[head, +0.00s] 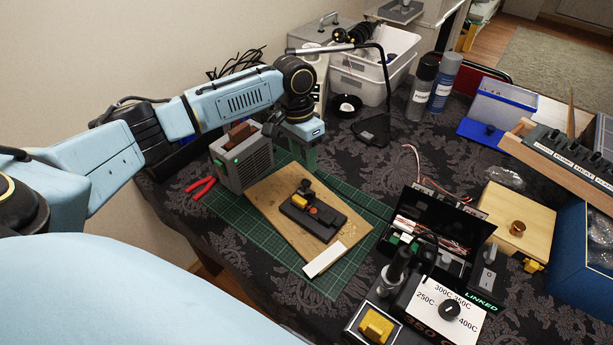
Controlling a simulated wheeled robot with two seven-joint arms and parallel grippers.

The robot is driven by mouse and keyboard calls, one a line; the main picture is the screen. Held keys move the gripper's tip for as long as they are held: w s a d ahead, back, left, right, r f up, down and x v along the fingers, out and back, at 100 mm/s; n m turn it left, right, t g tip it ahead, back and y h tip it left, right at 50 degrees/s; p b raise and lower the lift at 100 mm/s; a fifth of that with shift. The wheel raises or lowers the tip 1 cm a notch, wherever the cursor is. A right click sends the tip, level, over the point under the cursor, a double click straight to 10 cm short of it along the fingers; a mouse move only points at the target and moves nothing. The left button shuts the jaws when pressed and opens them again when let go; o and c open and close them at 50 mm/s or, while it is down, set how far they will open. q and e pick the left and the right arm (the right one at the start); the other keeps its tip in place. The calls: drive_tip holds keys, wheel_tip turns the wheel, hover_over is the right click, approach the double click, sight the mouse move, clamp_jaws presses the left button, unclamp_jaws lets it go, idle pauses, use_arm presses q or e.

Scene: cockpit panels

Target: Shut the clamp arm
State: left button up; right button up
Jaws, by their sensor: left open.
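A small black clamp-like fixture (322,222) lies on a wooden board (268,206). It has a yellow block (300,202) and a dark upright part with a knob at its far end, which looks like the clamp arm (306,187). The arm seems raised, but its exact angle is too small to tell. My left gripper (303,160) points down behind the far edge of the board, beyond the fixture and apart from it. It is open and seems empty; its fingers are partly hidden by its own body. My right gripper is not in view.
A grey box with vents (245,163) stands close left of my left gripper. Red-handled pliers (201,187) and a white strip (324,259) lie near the board. A black lamp stand (372,130) is to the right. A control box with a dial (447,309) stands front right.

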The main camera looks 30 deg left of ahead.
sight(307, 180)
use_arm(q)
drive_tip(key=f, duration=0.4)
drive_tip(key=d+f, duration=0.1)
drive_tip(key=f, duration=0.1)
drive_tip(key=shift+s+f+b, duration=0.15)
drive_tip(key=shift+f+b, duration=0.1)
drive_tip(key=shift+b, duration=0.1)
clamp_jaws()
